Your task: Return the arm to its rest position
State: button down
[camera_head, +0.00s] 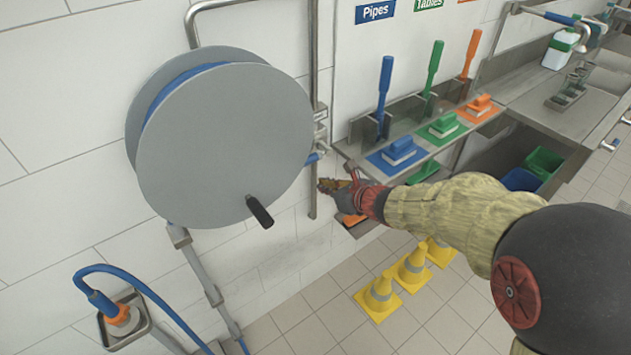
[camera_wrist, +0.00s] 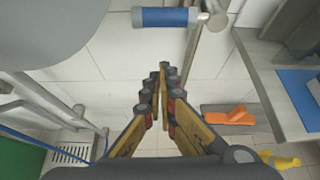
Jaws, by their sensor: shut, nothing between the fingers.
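My gripper (camera_head: 326,185) is at the end of my outstretched arm, between the grey hose reel (camera_head: 225,140) and the shelf with the brushes. In the wrist view my gripper (camera_wrist: 163,68) has its fingertips together, with nothing between them. The fingers point toward the tiled wall and a vertical pipe. A blue-sleeved valve handle (camera_wrist: 165,17) is just beyond the fingertips in the wrist view; I cannot tell the exact gap.
A steel shelf (camera_head: 345,150) holds blue, green and orange brushes to the right. An orange item (camera_wrist: 228,115) lies on a lower ledge. Yellow cones (camera_head: 380,292) stand on the floor below my arm. A blue hose (camera_head: 150,290) hangs at lower left.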

jog(key=s+r+n+g, duration=0.2)
jog(key=s+n+g, duration=0.5)
jog(key=s+n, duration=1.45)
jog(key=s+d+r+n+t+h, duration=0.2)
jog(key=s+d+r+n+h, duration=0.4)
jog(key=s+d+r, duration=0.5)
jog(key=d+n, duration=0.1)
jog(key=d, duration=0.1)
jog(key=shift+s+d+t+p, duration=0.3)
jog(key=shift+s+d+p, duration=0.1)
jog(key=shift+r, duration=0.1)
